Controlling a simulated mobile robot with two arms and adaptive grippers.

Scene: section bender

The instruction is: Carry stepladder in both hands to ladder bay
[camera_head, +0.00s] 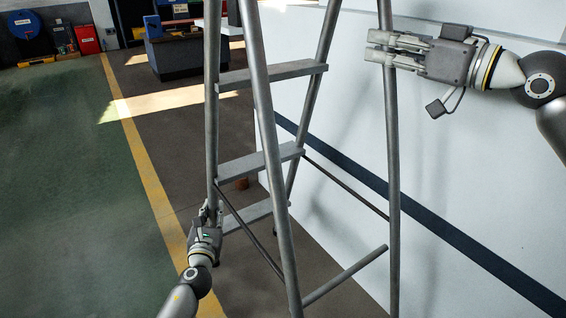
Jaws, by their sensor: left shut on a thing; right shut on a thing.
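The grey metal stepladder (272,160) stands close in front of me, upright with its legs spread, and fills the middle of the view. Its top and the lower ends of its nearer legs are cut off by the frame. My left gripper (208,212) is shut on the ladder's left rail, low down near a lower step. My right gripper (376,47) is shut on the ladder's right leg, high up. I cannot make out a marked ladder bay.
A white wall (470,150) with a dark blue stripe runs close along the right. A yellow floor line (140,150) separates green floor (70,180) on the left from brown floor. A dark workbench (185,58) stands behind the ladder. A blue drum (24,24) and a red box (87,39) stand far left.

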